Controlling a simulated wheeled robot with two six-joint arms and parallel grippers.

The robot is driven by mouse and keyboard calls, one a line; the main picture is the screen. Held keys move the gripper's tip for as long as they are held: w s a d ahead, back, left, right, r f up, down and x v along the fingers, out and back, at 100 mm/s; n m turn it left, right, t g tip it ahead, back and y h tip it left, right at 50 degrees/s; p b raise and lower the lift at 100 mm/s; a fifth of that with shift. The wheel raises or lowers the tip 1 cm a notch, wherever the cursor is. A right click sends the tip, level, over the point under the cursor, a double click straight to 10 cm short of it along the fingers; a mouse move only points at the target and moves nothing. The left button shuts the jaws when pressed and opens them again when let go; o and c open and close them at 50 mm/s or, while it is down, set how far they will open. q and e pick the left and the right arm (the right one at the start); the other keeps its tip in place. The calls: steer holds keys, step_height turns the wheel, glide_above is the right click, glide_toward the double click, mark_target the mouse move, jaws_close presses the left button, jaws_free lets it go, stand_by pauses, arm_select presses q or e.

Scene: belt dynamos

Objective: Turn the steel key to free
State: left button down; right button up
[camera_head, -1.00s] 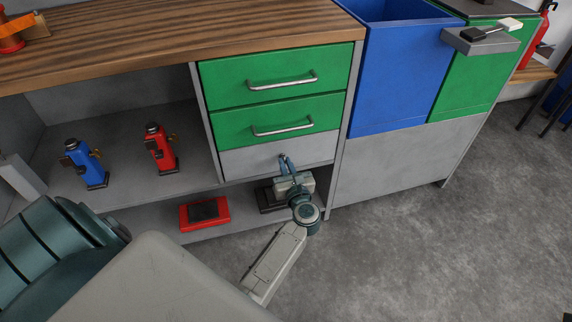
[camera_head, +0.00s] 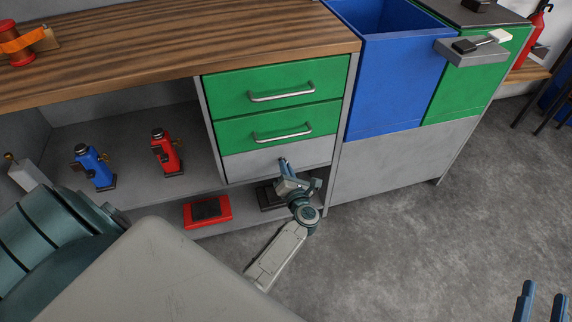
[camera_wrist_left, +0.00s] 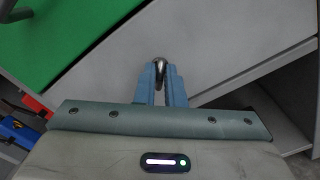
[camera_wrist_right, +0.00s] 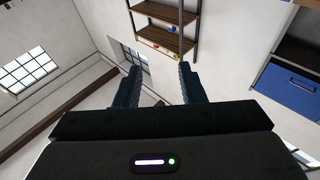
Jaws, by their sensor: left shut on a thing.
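The steel key (camera_wrist_left: 159,63) shows as a small rounded metal piece at the grey panel (camera_head: 262,163) below the two green drawers. My left gripper (camera_head: 284,163) reaches up to that panel, and its blue fingers (camera_wrist_left: 160,76) are shut on the key in the left wrist view. The fingers cover most of the key, and the lock behind it is hidden. The panel edges look tilted in that view. My right gripper (camera_head: 538,298) is at the bottom right, away from the cabinet. Its fingers are apart and empty in the right wrist view (camera_wrist_right: 159,76).
A blue device (camera_head: 92,166) and a red device (camera_head: 166,152) stand on the shelf at left. A red box (camera_head: 207,212) and a dark block (camera_head: 268,198) are low beneath the panel. A blue bin (camera_head: 395,85) is to the right. Grey floor (camera_head: 400,250) is clear.

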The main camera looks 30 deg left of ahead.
arm_select(q)
steer(key=shift+w+f+m+p, duration=0.1)
steer(key=shift+m+p, duration=3.45)
steer(key=shift+m, duration=1.55)
arm_select(e)
steer(key=s+f+g+h, duration=0.1)
steer(key=s+f+g, duration=1)
steer(key=f+g, duration=0.3)
steer(key=shift+d+g, duration=0.3)
steer(key=shift+g, duration=0.3)
arm_select(q)
steer(key=c, duration=1.5)
jaws_free()
steer(key=shift+d, duration=0.1)
